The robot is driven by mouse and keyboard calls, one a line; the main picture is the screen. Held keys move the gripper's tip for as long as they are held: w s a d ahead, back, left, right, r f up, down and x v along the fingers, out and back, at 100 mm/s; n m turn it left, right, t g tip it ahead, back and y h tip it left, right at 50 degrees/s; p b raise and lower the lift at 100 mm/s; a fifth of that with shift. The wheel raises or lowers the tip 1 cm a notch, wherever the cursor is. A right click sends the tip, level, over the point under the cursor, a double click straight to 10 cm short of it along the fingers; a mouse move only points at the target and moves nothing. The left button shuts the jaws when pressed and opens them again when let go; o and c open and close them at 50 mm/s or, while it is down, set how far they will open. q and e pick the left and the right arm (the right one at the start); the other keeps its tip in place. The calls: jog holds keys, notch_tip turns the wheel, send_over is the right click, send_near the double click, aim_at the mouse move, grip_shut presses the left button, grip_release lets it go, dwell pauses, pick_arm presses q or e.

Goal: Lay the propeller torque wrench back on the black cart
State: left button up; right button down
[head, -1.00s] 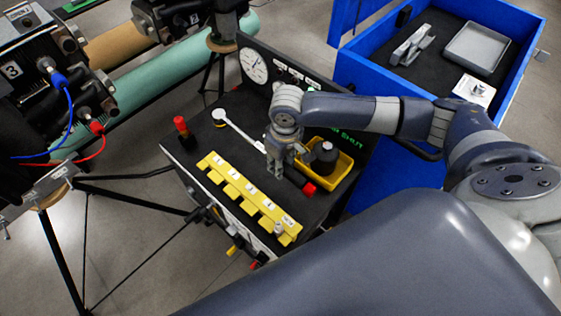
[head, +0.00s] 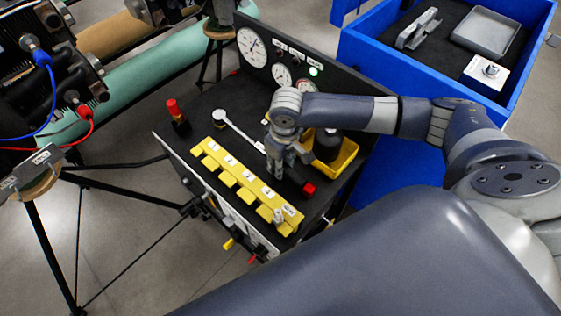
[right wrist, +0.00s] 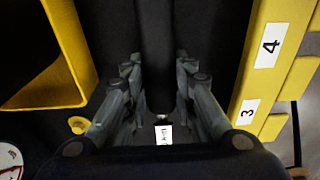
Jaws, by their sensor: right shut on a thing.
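The torque wrench has a pale round head (head: 219,116), a thin shaft and a dark handle with a red end (head: 308,189). My right gripper (head: 274,168) is shut on its dark handle, which runs between the fingers in the right wrist view (right wrist: 155,50). The wrench is over the black top of the cart (head: 207,193), between the yellow numbered rack (head: 243,182) and the yellow bin (head: 347,168). I cannot tell whether it touches the top. My left gripper is not in view.
A red-topped black item (head: 175,115) stands at the cart's left. A gauge panel (head: 265,58) with a lit green lamp rises behind. A blue drawer unit (head: 420,85) stands at right. Tripod legs and a green cylinder (head: 135,88) are at left.

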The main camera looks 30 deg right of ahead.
jog(key=shift+f, duration=0.2)
dwell(0.4)
jog(key=shift+s+a+f, duration=0.1)
jog(key=shift+s+f, duration=0.2)
jog(key=shift+f, duration=0.25)
jog(key=c, duration=1.6)
grip_release()
jog(key=o, duration=0.4)
jog(key=shift+f, duration=0.1)
jog(key=shift+c, duration=0.2)
jog(key=shift+w, duration=0.15)
jog(key=shift+o, duration=0.7)
